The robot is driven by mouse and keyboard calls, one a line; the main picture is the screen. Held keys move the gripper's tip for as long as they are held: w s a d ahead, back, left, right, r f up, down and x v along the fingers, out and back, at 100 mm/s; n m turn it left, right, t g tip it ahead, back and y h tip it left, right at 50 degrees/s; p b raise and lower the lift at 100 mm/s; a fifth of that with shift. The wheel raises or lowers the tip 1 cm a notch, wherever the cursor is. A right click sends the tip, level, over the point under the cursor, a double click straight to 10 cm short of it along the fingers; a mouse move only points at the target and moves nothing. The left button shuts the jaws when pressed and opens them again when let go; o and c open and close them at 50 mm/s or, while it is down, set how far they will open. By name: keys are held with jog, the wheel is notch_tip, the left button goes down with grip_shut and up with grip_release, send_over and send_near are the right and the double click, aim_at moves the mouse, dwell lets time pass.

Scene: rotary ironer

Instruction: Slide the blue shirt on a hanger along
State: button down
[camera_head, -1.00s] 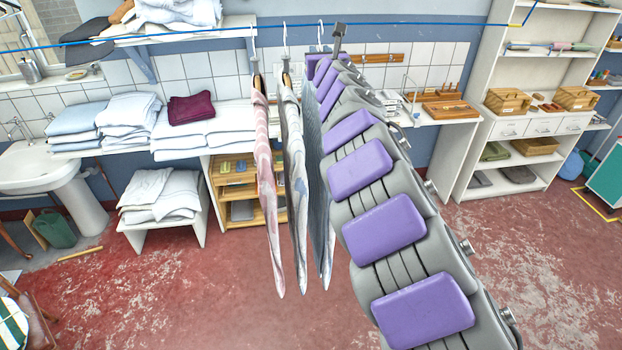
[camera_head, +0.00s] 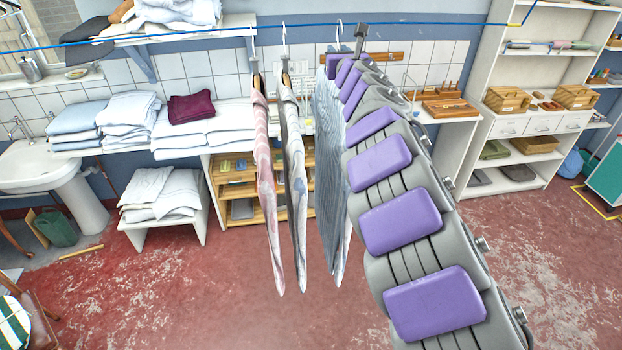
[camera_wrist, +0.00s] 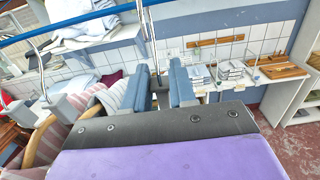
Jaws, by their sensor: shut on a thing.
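The blue shirt (camera_head: 331,175), grey-blue and finely striped, hangs from the blue rail (camera_head: 200,31) on a hanger whose hook (camera_head: 339,32) shows above it. My arm partly covers its right side. My gripper (camera_wrist: 160,84) is at the top of this hanger, just below the hook, which rises between the fingers in the wrist view (camera_wrist: 148,28). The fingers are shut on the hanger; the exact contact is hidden. The shirt hangs upright, right of the other two garments and apart from them at the top.
A patterned white-blue garment (camera_head: 295,165) and a pink striped garment (camera_head: 266,165) hang on the rail to the left. Behind is a counter with folded linen (camera_head: 205,122). White shelves (camera_head: 535,85) stand at the right. The rail is free to the right of my gripper.

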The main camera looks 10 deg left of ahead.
jog(key=shift+d, duration=0.15)
jog(key=w+d+p, duration=0.1)
jog(key=d, duration=0.4)
jog(key=shift+w+d+r, duration=0.2)
jog(key=shift+w+d, duration=0.05)
jog(key=shift+d, duration=0.15)
dwell(0.5)
jog(key=shift+w+d+r+p, duration=0.15)
jog(key=shift+w+d+p, duration=0.1)
jog(key=shift+d, duration=0.6)
jog(key=shift+w+d+r+p, duration=0.1)
jog(key=shift+w+d+p, duration=0.15)
jog(key=shift+d, duration=0.55)
jog(key=c, duration=0.8)
grip_release()
jog(key=shift+c, duration=0.2)
jog(key=shift+s+f, duration=0.1)
jog(key=shift+s, duration=0.05)
jog(key=shift+b+v, duration=1.9)
jog(key=shift+v, duration=1)
